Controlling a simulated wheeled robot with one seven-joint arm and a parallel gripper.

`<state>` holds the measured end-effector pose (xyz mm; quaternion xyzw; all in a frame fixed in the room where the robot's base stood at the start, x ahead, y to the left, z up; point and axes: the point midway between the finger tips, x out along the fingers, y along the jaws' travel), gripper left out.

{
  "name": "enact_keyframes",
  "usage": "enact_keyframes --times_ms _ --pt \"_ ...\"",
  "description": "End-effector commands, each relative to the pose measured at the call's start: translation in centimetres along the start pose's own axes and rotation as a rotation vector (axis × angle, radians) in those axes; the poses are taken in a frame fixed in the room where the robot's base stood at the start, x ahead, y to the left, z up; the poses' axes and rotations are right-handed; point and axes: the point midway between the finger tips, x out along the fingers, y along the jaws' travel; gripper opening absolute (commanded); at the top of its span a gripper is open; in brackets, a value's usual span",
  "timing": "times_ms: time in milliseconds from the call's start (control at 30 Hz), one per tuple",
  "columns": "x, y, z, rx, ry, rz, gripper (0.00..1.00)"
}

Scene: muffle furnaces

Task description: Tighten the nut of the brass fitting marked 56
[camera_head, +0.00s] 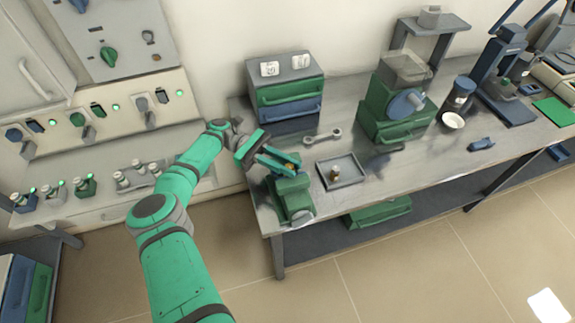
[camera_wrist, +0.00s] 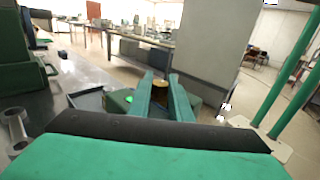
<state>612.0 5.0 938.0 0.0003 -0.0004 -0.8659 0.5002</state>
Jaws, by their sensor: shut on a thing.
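My gripper (camera_head: 281,162) is over the green vise-like block (camera_head: 292,200) at the left front corner of the bench. Its two green fingers are shut on a brass piece (camera_head: 289,167). In the wrist view the brass piece (camera_wrist: 161,84) shows at the fingertips, above the green block (camera_wrist: 120,101). I cannot tell whether the fingers grip its nut or its body, and no number 56 is readable. A second small brass fitting (camera_head: 335,174) stands upright in the grey tray (camera_head: 353,182), right of my gripper.
A grey wrench (camera_head: 322,136) lies on the bench (camera_head: 375,172) behind the tray. A drawer box (camera_head: 287,84) with two number tags stands at the back left. A green machine (camera_head: 396,110) stands farther right. A wall panel with knobs (camera_head: 95,120) is at left.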

Motion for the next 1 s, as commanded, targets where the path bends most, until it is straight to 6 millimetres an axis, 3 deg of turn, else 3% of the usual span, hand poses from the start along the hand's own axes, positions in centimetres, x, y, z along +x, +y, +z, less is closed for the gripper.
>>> enact_keyframes --times_ms 300,333,400,767,1000 --pt "0.1 -0.1 -0.3 -0.005 0.002 -0.003 0.00" --pt "0.1 -0.1 -0.4 -0.005 0.003 -0.003 0.23" --pt "0.1 -0.1 -0.3 -0.005 0.002 -0.003 0.38" --pt "0.0 0.0 0.2 -0.001 0.001 -0.001 0.38" --pt "0.2 -0.4 3.3 -0.001 0.002 -0.002 0.38"
